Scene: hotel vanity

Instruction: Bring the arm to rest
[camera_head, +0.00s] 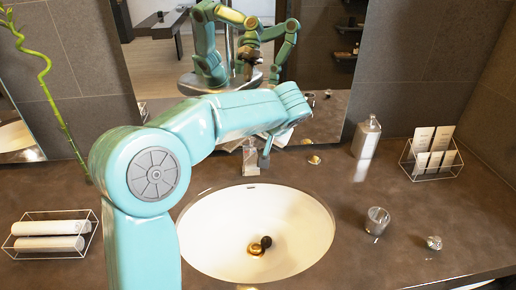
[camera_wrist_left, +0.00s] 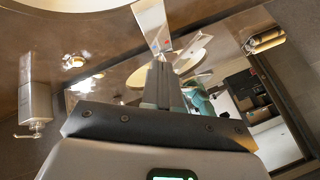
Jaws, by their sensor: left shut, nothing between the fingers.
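My left arm rises at the left of the head view and bends over the back of the counter. My right gripper is not directly in view.
A mirror (camera_head: 150,65) stands behind the arm, reflecting my arms. A wire basket of rolled towels (camera_head: 50,235) is at left. The front right counter is mostly clear.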

